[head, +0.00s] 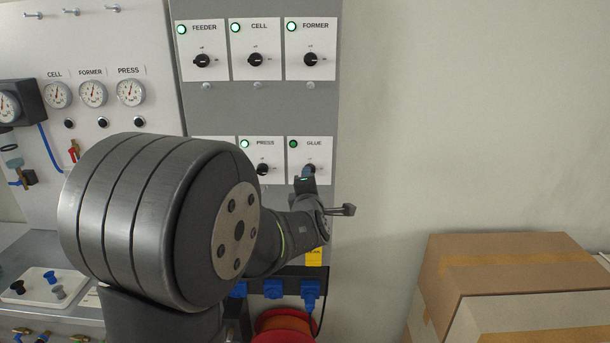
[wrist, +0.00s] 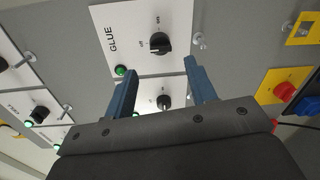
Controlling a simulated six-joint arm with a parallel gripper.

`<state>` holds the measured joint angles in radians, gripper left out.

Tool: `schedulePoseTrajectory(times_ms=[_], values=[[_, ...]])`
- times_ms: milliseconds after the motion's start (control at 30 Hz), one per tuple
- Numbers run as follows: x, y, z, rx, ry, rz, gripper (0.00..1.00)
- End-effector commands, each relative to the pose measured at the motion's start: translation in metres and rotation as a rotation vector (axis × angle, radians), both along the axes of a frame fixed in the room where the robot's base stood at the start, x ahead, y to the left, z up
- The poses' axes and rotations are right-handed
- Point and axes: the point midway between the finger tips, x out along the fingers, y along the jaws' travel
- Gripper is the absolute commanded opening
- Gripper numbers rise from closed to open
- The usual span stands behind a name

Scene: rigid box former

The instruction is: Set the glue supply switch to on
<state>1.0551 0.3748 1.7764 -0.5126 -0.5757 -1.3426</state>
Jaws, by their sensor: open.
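The glue switch is a black rotary knob (wrist: 160,44) on a white plate lettered GLUE (wrist: 112,38). In the wrist view, its pointer appears turned toward the mark on the lettering side, not the one at the top. The plate also shows in the head view (head: 298,151), where my gripper (head: 308,172) covers most of the knob. The glue lamp (head: 294,144) is a darker green than the other lamps. My gripper (wrist: 162,66) is open and empty. Its two blue fingers point toward the knob, which lies just beyond the tips and between their lines.
The press switch (head: 263,168) sits left of the glue plate; its lamp is bright. Feeder (head: 202,61), cell (head: 255,59) and former (head: 310,59) switches are above. In the wrist view, a red button on yellow (wrist: 284,91) is at the right. Cardboard boxes (head: 510,265) stand at lower right.

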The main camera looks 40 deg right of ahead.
Motion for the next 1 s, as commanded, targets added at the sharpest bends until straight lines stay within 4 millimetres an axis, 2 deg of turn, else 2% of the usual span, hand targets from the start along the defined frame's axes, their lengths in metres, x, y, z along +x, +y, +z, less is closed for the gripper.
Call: schedulePoseTrajectory(times_ms=[100, 333, 500, 800, 867, 1000], values=[[0.017, -0.017, -0.003, 0.001, 0.001, 0.001, 0.51], [0.041, -0.041, -0.004, 0.001, 0.001, 0.001, 0.51], [0.049, -0.049, -0.005, 0.001, 0.001, 0.000, 0.51], [0.050, -0.050, -0.005, 0.000, 0.000, 0.000, 0.51], [0.050, -0.050, -0.005, 0.000, 0.000, 0.000, 0.41], [0.050, -0.050, -0.004, 0.000, 0.000, 0.000, 0.14]])
